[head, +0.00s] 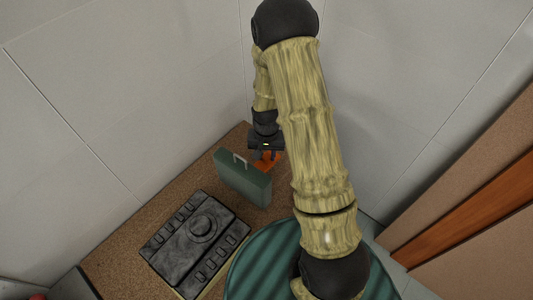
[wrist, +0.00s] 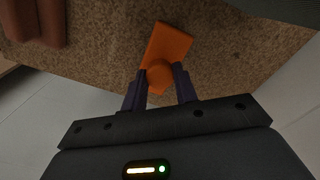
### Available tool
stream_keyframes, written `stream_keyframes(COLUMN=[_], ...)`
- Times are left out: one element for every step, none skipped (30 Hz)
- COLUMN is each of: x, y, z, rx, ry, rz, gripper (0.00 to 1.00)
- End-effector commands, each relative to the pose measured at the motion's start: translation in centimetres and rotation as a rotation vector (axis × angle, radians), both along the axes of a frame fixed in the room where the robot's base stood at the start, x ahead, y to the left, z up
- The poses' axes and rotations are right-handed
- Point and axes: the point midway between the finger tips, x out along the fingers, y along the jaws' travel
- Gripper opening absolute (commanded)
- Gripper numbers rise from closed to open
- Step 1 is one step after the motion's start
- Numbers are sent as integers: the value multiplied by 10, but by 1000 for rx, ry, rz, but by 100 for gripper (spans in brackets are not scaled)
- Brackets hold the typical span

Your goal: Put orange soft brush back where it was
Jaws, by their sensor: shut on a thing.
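The orange soft brush (wrist: 168,48) is between the two dark fingers of my gripper (wrist: 160,84) in the wrist view. The fingers are shut on its rounded part, and its flat block reaches beyond them over the brown speckled surface. In the head view the brush (head: 268,160) shows as a small orange patch under my gripper (head: 265,153), behind the green case. Most of it is hidden there by the case and the gripper. I cannot tell whether the brush touches the surface.
A green case (head: 243,180) with a pale handle stands close in front of my gripper. A dark grey control box (head: 195,243) lies nearer on the brown tabletop (head: 118,258). Walls meet behind the table corner. A green striped round thing (head: 262,262) is at the lower middle.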

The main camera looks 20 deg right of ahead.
Motion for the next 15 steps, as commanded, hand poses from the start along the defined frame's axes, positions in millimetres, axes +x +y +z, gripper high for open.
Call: stream_keyframes(x=[0,0,0,0,0,0,0,0,0,0,0,0,0,0,0], y=[0,0,0,0,0,0,0,0,0,0,0,0,0,0,0], z=[1,1,1,1,0,-1,-2,-3,-2,-2,-2,-2,-2,-2,-2], rx=[0,0,0,0,0,0,0,0,0,0,0,0,0,0,0], ry=[-1,-1,-1,-1,-1,-1,-1,-1,-1,-1,-1,-1,-1,-1,-1], rz=[0,0,0,0,0,0,0,0,0,0,0,0,0,0,0], gripper=[0,0,0,0,0,0,0,0,35,40,46,50,50,50,50])
